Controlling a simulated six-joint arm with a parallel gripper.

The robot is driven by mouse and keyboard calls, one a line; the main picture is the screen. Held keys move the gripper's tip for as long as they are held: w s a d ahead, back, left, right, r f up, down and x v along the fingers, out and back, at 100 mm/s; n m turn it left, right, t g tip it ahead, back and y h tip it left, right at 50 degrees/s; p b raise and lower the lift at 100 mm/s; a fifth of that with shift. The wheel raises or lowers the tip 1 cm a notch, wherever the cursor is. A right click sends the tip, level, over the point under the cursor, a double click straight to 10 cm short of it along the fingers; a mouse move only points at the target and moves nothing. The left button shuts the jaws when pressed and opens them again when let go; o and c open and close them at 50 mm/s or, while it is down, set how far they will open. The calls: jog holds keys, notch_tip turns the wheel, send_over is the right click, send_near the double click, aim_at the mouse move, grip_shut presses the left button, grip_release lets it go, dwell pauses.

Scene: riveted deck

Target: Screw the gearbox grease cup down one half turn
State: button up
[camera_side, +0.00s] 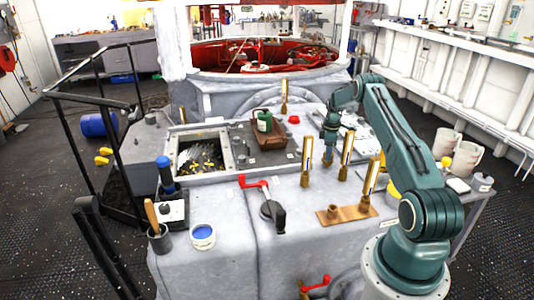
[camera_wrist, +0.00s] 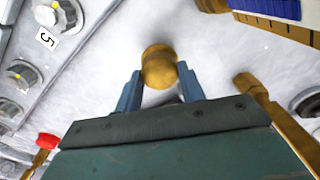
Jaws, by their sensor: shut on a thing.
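In the wrist view a round brass grease cup (camera_wrist: 159,66) sits between the two blue fingers of my gripper (camera_wrist: 159,88). The fingers are shut on it from both sides. Its domed top shows clearly; its lower part is hidden. In the side view my gripper (camera_side: 328,155) points down at the grey deck behind the upright brass-framed pieces. The cup there is too small and covered to make out well.
Upright brass-framed pieces (camera_side: 306,161) (camera_side: 345,157) stand close to my gripper. Knobs (camera_wrist: 62,14) line the left.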

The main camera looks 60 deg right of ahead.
jog(key=shift+m, duration=1.3)
jog(key=o, duration=1)
jog(key=shift+r, duration=0.1)
notch_tip(320, 180, up, 14)
jog(key=shift+f, duration=0.1)
